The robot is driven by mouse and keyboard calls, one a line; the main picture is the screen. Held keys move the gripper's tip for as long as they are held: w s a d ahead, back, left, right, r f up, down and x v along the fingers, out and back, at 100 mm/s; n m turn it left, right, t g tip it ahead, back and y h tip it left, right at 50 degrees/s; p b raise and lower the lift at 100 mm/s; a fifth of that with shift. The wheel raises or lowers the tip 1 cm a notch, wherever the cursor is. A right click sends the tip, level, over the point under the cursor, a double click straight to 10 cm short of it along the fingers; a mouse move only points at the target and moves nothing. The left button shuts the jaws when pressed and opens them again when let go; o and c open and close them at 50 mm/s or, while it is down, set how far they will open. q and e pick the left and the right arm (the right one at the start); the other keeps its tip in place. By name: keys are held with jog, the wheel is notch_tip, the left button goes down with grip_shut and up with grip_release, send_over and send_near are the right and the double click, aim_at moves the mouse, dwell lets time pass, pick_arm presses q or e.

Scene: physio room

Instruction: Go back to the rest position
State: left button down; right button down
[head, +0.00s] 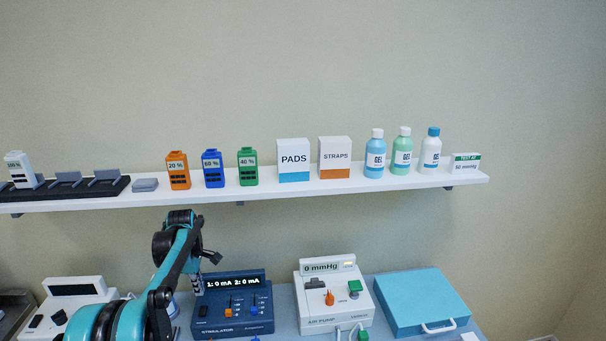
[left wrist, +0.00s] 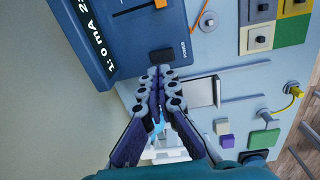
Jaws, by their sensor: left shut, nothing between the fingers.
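My left arm rises from the bottom left in the head view, bent at a teal and black joint. My left gripper (head: 198,284) points down at the left side of the dark blue stimulator (head: 232,303). In the left wrist view my left gripper (left wrist: 160,78) is shut and empty. Its tips lie close to a black button (left wrist: 162,56) near the edge of the stimulator (left wrist: 118,40); I cannot tell whether they touch it. The stimulator display reads 1: 0 mA 2: 0 mA. My right gripper is not in view.
A white air pump (head: 334,300) reading 0 mmHg and a light blue case (head: 421,302) stand right of the stimulator. A white device (head: 75,300) stands at the left. Above, a wall shelf (head: 350,187) holds coloured blocks, boxes and gel bottles.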

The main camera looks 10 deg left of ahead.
pick_arm(q)
jog(key=s+d+r+m+t+b, duration=0.1)
jog(key=s+d+r+m+t, duration=0.15)
jog(key=s+d+m, duration=0.3)
jog(key=s+d+r+m+t+b, duration=0.1)
jog(key=s+d+r+m+b, duration=0.1)
jog(key=s+d+r+m, duration=0.35)
jog(key=s+d+f+m+t+b, duration=0.1)
jog(key=s+d+f+m, duration=0.3)
jog(key=s, duration=0.5)
jog(key=s+d+f+m+t+b, duration=0.1)
jog(key=s+d+f+m, duration=0.3)
jog(key=s, duration=0.5)
jog(key=shift+d+f+m+t, duration=0.3)
jog(key=shift+d+m+t, duration=0.15)
jog(key=shift+d+m, duration=0.2)
